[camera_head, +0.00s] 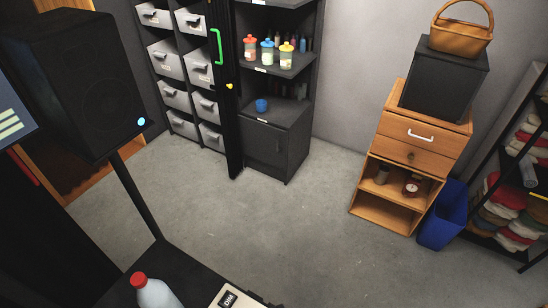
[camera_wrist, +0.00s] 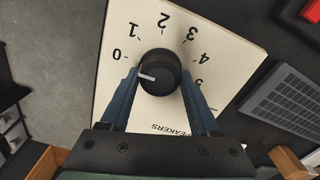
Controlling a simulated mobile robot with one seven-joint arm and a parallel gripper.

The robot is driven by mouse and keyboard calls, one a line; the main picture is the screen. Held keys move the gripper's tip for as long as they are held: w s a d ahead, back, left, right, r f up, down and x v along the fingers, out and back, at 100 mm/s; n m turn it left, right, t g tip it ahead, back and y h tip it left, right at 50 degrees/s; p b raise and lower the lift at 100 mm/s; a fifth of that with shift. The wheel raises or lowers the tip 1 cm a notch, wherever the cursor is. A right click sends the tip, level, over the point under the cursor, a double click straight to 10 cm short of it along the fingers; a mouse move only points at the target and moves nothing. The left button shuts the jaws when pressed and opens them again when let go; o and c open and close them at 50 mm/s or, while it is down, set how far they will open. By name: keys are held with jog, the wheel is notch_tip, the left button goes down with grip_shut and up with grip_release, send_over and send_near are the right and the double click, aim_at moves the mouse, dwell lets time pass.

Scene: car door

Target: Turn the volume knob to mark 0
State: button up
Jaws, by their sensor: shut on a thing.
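In the wrist view, the volume knob (camera_wrist: 160,80) is a round black knob with a white pointer line, on a cream panel (camera_wrist: 225,45). The panel appears upside down, with marks 0 to 5 around the knob and the word SPEAKERS. The pointer points left, close to mark 0 (camera_wrist: 117,55) and slightly below its numeral. My gripper (camera_wrist: 160,75) has its blue fingers on the left and right sides of the knob, shut on it. The fingers cover part of the panel. The knob and gripper do not show in the head view.
In the head view, a bottle with a red cap (camera_head: 156,292) stands near a panel labelled DIM (camera_head: 229,299). A black speaker (camera_head: 85,85) stands at left. Shelves and a wooden cabinet (camera_head: 405,150) line the back, with open floor between. A gridded grey plate (camera_wrist: 285,100) lies right of the knob.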

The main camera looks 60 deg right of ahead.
jog(key=o, duration=1.4)
jog(key=shift+c, duration=0.2)
jog(key=shift+r, duration=0.15)
notch_tip(320, 180, up, 13)
jog(key=shift+w, duration=0.1)
